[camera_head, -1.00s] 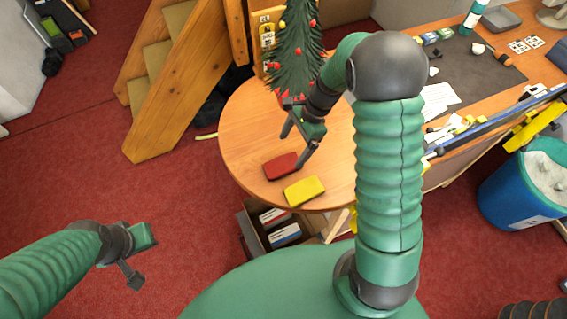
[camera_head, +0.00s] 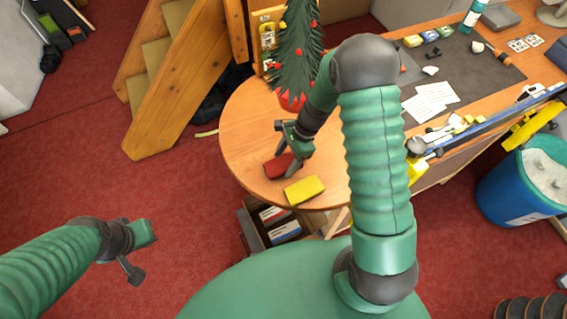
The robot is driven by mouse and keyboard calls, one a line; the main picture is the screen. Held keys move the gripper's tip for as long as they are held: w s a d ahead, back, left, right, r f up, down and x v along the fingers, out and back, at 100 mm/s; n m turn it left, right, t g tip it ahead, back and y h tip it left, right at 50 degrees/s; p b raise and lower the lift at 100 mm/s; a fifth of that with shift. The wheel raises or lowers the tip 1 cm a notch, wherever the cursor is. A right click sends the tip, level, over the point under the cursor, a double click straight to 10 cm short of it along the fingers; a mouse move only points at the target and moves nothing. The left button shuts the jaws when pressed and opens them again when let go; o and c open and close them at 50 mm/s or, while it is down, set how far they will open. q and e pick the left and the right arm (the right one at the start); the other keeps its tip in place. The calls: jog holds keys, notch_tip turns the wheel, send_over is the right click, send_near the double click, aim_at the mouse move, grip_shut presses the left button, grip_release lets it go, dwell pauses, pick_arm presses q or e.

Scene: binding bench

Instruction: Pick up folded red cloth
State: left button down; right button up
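The folded red cloth (camera_head: 277,168) lies on the round wooden table (camera_head: 240,130), left of and behind a folded yellow cloth (camera_head: 304,190). My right gripper (camera_head: 286,163) comes down over the red cloth from behind and right. Its fingers are apart, one near the cloth's left part and one over its right end, hiding part of it. I cannot tell whether the fingers touch it. My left gripper (camera_head: 140,256) hangs over the red carpet at the left, away from the table. Its fingers look spread and empty.
A small decorated tree (camera_head: 294,50) stands at the table's back. A workbench (camera_head: 470,80) with papers and tools is at the right, with a blue bin (camera_head: 520,185) in front. A box of books (camera_head: 265,232) sits below the table. Wooden stairs (camera_head: 180,75) stand at the left.

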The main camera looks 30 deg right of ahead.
aim_at(280, 167)
jog(key=shift+a+r, duration=0.1)
jog(key=shift+a, duration=0.1)
jog(key=c, duration=0.7)
jog(key=shift+r, duration=0.1)
jog(key=shift+r, duration=0.25)
notch_tip(280, 167, up, 2)
jog(key=shift+d+r+b, duration=0.1)
jog(key=shift+r+b, duration=0.05)
jog(key=shift+b, duration=0.35)
jog(key=shift+s+r, duration=0.15)
jog(key=shift+s, duration=0.4)
jog(key=s+a+b, duration=0.1)
jog(key=s, duration=0.3)
jog(key=s+a+r+b, duration=0.1)
jog(key=s+a+b, duration=0.1)
jog(key=s, duration=0.3)
jog(key=s+a+b, duration=0.1)
jog(key=s+a, duration=0.1)
jog(key=s, duration=0.3)
jog(key=shift+a+r, duration=0.15)
jog(key=shift+r, duration=0.15)
